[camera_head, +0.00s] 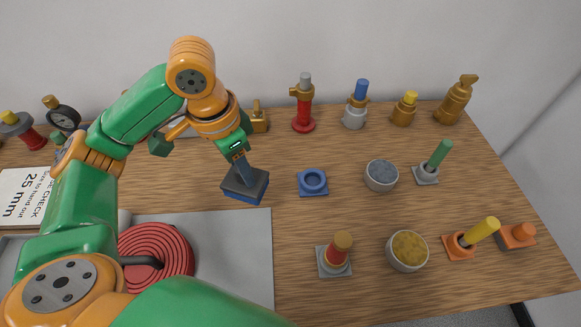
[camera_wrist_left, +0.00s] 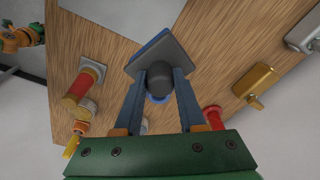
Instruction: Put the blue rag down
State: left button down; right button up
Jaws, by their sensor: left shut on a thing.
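The blue rag (camera_head: 240,197) shows as a blue layer under a dark grey plate with a grey upright handle. My left gripper (camera_head: 240,158) points down from above and is shut on the handle. In the left wrist view the fingers (camera_wrist_left: 158,100) sit on both sides of the round handle, and a blue edge (camera_wrist_left: 152,43) shows beyond the grey plate. The block is level and at or just above the wooden table; I cannot tell if it touches. My right gripper does not show.
A blue square piece with a ring (camera_head: 313,183) lies just right of the block. A grey mat (camera_head: 240,255) with a red coil (camera_head: 160,255) lies in front. Bowls (camera_head: 381,175) and cone-shaped fittings stand right. Several valves, including a red one (camera_head: 304,108), line the back edge.

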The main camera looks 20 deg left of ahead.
pick_arm(q)
jog(key=w+f+p, duration=0.1)
jog(key=w+f, duration=0.2)
jog(key=f, duration=0.1)
jog(key=w+a+f+p, duration=0.1)
jog(key=w+f, duration=0.3)
jog(key=w+a+f+p, duration=0.1)
jog(key=w+f, duration=0.3)
jog(key=shift+a, duration=0.1)
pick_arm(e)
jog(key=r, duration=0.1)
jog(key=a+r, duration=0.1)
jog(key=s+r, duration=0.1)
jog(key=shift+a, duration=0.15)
pick_arm(q)
jog(key=shift+f, duration=0.1)
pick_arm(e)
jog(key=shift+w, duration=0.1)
pick_arm(q)
jog(key=c, duration=0.5)
grip_release()
